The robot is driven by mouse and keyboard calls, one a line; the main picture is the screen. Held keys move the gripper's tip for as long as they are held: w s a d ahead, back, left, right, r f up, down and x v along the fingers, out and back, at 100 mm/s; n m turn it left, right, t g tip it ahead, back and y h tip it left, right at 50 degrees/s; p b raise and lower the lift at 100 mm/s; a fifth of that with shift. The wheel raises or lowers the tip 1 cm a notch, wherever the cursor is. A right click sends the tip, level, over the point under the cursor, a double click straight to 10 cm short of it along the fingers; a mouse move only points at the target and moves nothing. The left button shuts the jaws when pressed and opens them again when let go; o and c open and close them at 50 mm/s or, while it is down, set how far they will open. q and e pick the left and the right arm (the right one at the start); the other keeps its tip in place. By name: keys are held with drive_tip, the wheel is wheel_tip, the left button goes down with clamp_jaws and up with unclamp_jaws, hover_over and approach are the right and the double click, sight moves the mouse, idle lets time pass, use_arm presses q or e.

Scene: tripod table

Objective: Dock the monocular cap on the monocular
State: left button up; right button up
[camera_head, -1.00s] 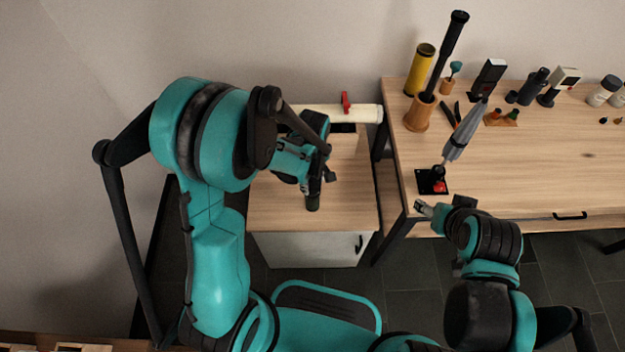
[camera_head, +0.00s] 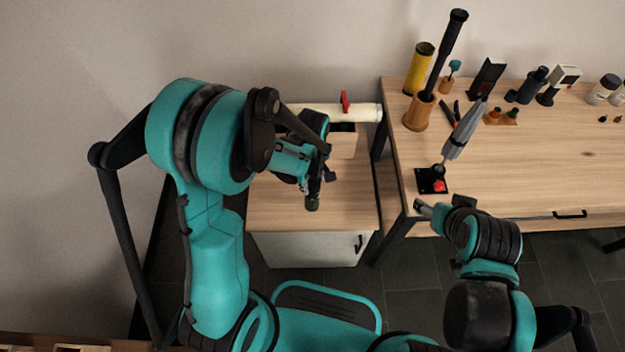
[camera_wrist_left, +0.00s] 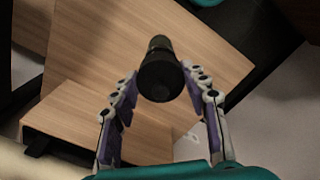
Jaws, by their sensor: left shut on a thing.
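My left gripper (camera_head: 314,186) points down over the low wooden cabinet, shut on a dark, round, stepped cylinder (camera_head: 312,203). In the left wrist view the cylinder (camera_wrist_left: 160,78) lies between the two fingertips, its broad round end toward the camera and a narrower part beyond. It looks like a monocular part; I cannot tell whether it is the monocular, its cap or both together. Whether its lower end touches the cabinet top is unclear. My right gripper (camera_head: 424,208) is at the front left edge of the long table; its jaw opening is too small to judge.
The low cabinet (camera_head: 345,208) carries a pale pipe with a red valve handle (camera_head: 345,102). The long table (camera_head: 540,150) holds a black plate with a red knob (camera_head: 433,181), a grey tool, a yellow tube (camera_head: 420,68) and a dark cylindrical device (camera_head: 532,86). Its middle is clear.

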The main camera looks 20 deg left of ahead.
use_arm(q)
drive_tip(key=shift+f+b, duration=0.6)
drive_tip(key=shift+f, duration=0.05)
drive_tip(key=o, duration=0.5)
drive_tip(key=shift+o, duration=0.2)
drive_tip(key=shift+r, duration=0.15)
wheel_tip(320, 180, up, 11)
drive_tip(key=p, duration=0.8)
